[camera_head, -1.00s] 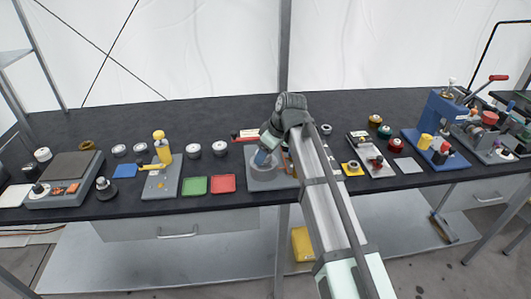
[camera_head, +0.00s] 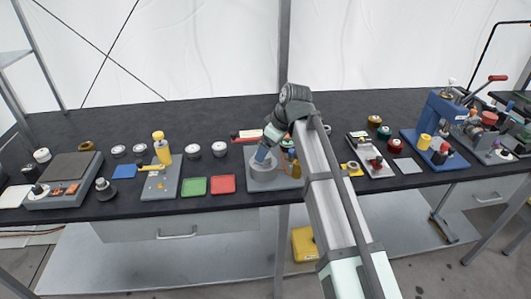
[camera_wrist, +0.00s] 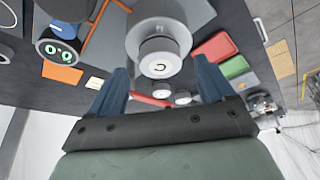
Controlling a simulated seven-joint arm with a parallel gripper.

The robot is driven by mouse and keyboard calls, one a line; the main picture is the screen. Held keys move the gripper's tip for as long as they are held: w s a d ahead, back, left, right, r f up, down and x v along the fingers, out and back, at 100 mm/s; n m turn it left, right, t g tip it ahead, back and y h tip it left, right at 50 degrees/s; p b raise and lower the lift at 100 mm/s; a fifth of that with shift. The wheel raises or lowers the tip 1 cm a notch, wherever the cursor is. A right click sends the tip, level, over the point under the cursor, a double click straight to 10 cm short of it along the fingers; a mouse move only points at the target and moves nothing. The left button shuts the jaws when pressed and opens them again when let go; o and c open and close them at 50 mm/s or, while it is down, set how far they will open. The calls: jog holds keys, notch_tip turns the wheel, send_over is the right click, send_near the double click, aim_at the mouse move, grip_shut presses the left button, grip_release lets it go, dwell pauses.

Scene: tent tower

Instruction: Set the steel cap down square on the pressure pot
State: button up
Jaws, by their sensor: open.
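In the wrist view a pale steel round piece, which I take for the cap (camera_wrist: 160,58), has a short knob with a dark curved mark on top. It sits over a wider round light-grey body, which looks like the pressure pot (camera_wrist: 140,30). In the head view the pot (camera_head: 264,179) stands on a grey base plate (camera_head: 289,184). My gripper (camera_wrist: 162,76) points down just above the knob. Its blue fingers are apart, one on each side of the knob, with nothing held. I cannot tell whether the cap sits square, since the gripper partly hides it.
A red tray (camera_head: 223,184) and a green tray (camera_head: 194,186) lie left of the base plate. White-topped round pieces (camera_head: 193,150) stand behind them. A blue press (camera_head: 443,125) stands at the right. A dark device with green eyes (camera_wrist: 60,50) shows in the wrist view.

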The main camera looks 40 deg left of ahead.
jog(key=v, duration=0.9)
jog(key=shift+a, duration=0.1)
jog(key=shift+c, duration=0.5)
dwell(0.5)
